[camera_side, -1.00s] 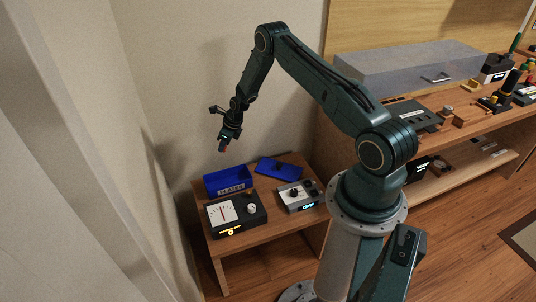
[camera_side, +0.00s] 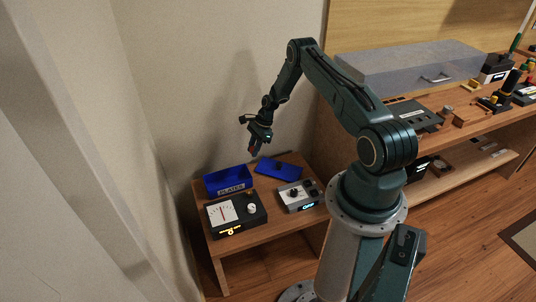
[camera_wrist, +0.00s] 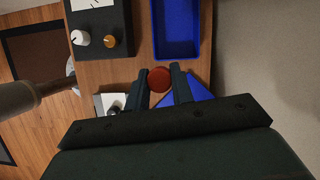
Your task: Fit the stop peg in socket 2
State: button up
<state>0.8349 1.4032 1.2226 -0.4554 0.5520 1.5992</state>
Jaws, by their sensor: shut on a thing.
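My gripper (camera_side: 254,149) is in the air above the low wooden table, at the back near the wall. In the wrist view my gripper (camera_wrist: 161,75) is shut on a round red peg (camera_wrist: 159,79), seen end-on between the two fingers. I take it for the stop peg; only a small reddish bit shows in the side view. It is clear of the table. I cannot make out socket 2 or its number in either view.
The low table (camera_side: 240,243) bears a blue PLATES bin (camera_side: 228,190), a blue flat piece (camera_side: 279,169), a dial box (camera_side: 258,217) and a grey knob box (camera_side: 291,205) with a lit display. A workbench at right holds a dark panel (camera_side: 428,121), a grey case (camera_side: 400,65) and tools.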

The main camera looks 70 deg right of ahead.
jog(key=s+d+f+n+g, duration=0.3)
jog(key=s+d+n+g, duration=0.1)
jog(key=s+n, duration=0.55)
jog(key=n+g+h, duration=0.1)
jog(key=n+g, duration=0.2)
jog(key=n, duration=0.7)
send_over(310, 184)
jog(key=w+d, duration=0.1)
jog(key=shift+w+f+m, duration=0.2)
jog(key=shift+f+m, duration=0.05)
jog(key=shift+f, duration=0.45)
jog(key=shift+f, duration=0.1)
jog(key=shift+f, duration=2.8)
jog(key=shift+f, duration=1.25)
jog(key=shift+r, duration=0.3)
jog(key=shift+r, duration=0.6)
